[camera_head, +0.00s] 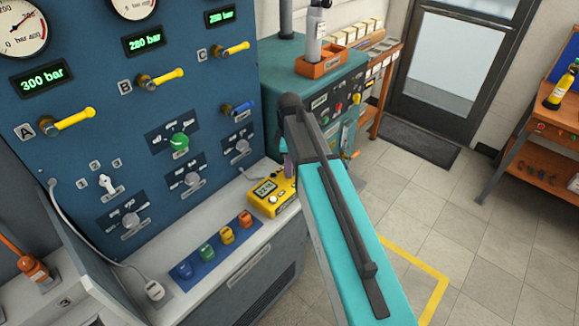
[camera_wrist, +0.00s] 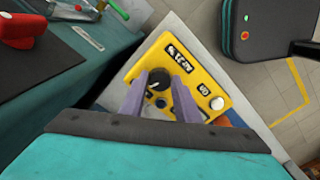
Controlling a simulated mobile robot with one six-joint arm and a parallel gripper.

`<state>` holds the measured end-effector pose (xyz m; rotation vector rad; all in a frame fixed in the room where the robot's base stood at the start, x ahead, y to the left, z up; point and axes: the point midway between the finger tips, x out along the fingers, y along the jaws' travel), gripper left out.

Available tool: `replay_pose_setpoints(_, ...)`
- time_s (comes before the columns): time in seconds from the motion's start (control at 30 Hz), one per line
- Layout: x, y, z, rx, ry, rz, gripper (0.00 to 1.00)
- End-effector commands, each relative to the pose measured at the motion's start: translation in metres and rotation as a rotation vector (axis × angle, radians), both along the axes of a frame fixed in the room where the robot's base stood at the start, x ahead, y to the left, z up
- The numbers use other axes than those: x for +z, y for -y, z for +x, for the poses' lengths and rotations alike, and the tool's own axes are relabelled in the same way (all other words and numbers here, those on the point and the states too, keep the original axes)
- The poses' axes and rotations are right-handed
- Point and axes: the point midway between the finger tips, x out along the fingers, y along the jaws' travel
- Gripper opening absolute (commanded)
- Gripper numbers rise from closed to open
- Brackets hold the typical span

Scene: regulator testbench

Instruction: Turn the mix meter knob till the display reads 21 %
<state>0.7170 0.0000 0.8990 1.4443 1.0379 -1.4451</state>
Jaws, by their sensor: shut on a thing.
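The mix meter (camera_head: 268,196) is a yellow box on the bench ledge at the foot of the blue panel. Its small dark display (camera_head: 264,187) seems to begin with 22, but the digits are too small to be sure. In the wrist view the mix meter (camera_wrist: 211,72) lies under my gripper, with its black round knob (camera_wrist: 158,84) between the fingers. My gripper (camera_wrist: 163,76) has purple fingers, closed on the knob from both sides. In the head view my arm hides part of the meter and the knob.
A blue strip with several coloured caps (camera_head: 208,250) lies left of the meter. The blue panel (camera_head: 95,95) with yellow levers and knobs rises behind. A teal machine (camera_head: 335,85) stands beyond my arm. The tiled floor (camera_head: 440,235) at right is clear.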

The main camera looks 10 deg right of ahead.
Motion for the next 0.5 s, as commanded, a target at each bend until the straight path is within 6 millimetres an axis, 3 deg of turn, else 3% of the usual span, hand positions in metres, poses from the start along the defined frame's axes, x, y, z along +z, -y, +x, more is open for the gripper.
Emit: replay_pose_setpoints(0.5, 0.0006, 0.0001, 0.0009, 0.470, 0.002, -0.003, 0.07)
